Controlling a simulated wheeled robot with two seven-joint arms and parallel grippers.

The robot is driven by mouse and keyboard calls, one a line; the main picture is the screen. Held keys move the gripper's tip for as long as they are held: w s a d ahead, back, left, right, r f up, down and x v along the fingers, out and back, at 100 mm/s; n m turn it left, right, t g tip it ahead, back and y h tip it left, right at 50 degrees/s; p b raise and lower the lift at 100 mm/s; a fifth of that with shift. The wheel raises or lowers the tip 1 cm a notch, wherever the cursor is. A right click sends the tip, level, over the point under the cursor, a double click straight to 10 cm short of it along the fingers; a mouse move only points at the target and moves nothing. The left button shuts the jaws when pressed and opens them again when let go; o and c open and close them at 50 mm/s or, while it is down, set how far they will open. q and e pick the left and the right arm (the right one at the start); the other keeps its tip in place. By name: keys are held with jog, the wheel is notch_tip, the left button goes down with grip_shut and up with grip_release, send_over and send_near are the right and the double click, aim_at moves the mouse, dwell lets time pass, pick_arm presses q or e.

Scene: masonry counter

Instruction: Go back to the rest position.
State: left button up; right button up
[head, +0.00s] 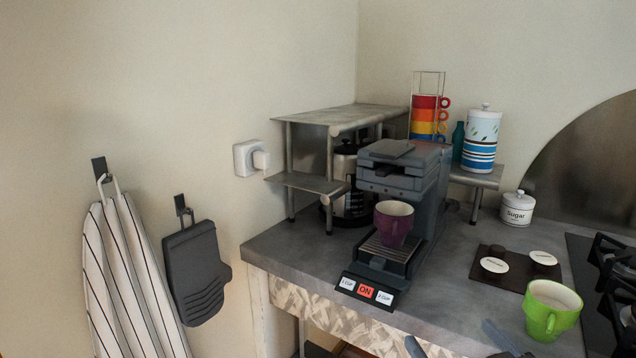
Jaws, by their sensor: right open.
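My right gripper (449,332) shows only in part at the bottom edge, its two dark fingertips apart and nothing seen between them. It is at the counter's front edge, left of the green mug (545,312) and apart from it. A purple mug (393,222) stands upright on the drip tray of the grey coffee machine (405,178). My left gripper is not in view.
The grey counter (462,300) also holds a dark board (515,281) with two white-topped round pieces, a sugar jar (517,208) and a black hob (603,288) at right. A metal shelf (352,115) stands behind the machine. A striped towel (130,275) and dark mitt (196,272) hang left.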

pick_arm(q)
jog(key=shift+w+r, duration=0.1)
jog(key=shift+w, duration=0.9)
pick_arm(e)
jog(key=s+a+f+g, duration=0.2)
jog(key=s+f, duration=0.3)
jog(key=f, duration=0.7)
jog(key=s+a+f+g, duration=0.2)
jog(key=s+f+g, duration=0.2)
jog(key=f, duration=0.9)
jog(key=shift+s+a+f+g, duration=0.15)
jog(key=shift+s+g, duration=0.15)
jog(key=shift+s, duration=0.45)
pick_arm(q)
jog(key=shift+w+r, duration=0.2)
